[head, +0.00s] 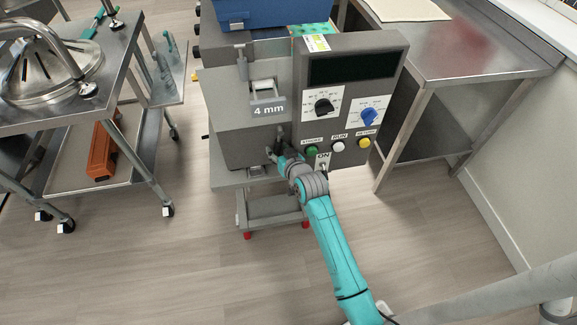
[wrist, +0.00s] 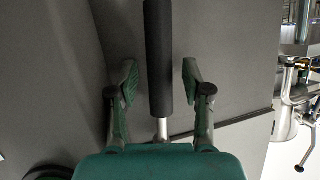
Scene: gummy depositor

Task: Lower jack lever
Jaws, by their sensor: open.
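The jack lever (wrist: 159,60) shows in the wrist view as a black cylindrical grip on a short metal rod, in front of a grey machine panel. My gripper (wrist: 158,82) is open, with one finger on each side of the grip. A gap shows on both sides, so neither finger appears to touch it. In the head view my gripper (head: 278,153) is at the front of the grey depositor (head: 235,145), below the "4 mm" label and left of the green button. The lever is too small and dark to make out clearly there.
The control panel (head: 350,60) has a black knob (head: 323,106), a blue knob (head: 369,116) and green, white and yellow buttons close to my gripper. A steel trolley (head: 125,45) stands at left and a steel table (head: 460,65) at right. The floor in front is clear.

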